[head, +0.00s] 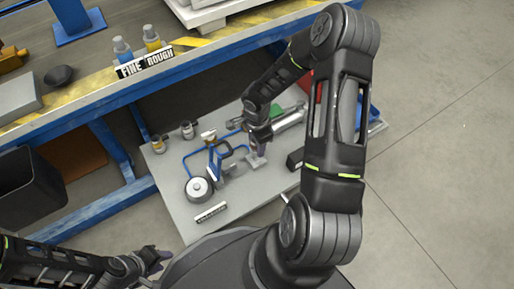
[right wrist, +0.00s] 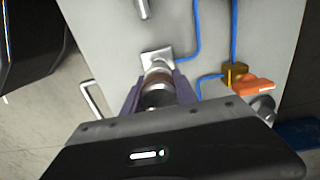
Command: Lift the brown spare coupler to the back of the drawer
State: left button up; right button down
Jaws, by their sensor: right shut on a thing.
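The brown spare coupler (right wrist: 157,80) is a short cylinder with a brown band and metal ends, seen in the right wrist view between my right gripper's two purple fingers. My right gripper (right wrist: 158,92) is shut on it. A square metal plate (right wrist: 150,55) shows at its far end; I cannot tell whether they touch. In the head view my right gripper (head: 258,148) is low over the middle of the grey drawer (head: 245,205), and the coupler is mostly hidden there. My left gripper (head: 157,259) is at the lower left, away from the drawer; its jaw opening is unclear.
The drawer holds a round grey reel (head: 198,188), a blue hose (head: 185,160), small fittings (head: 187,130), a silver cylinder (head: 290,120) and a black block (head: 295,158). The blue-edged workbench (head: 215,60) stands over its far side. A dark bin (head: 30,185) is at left.

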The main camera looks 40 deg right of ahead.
notch_tip(320, 180, up, 7)
jog(key=shift+f+p, duration=0.1)
jog(key=shift+p, duration=0.95)
jog(key=shift+f, duration=0.15)
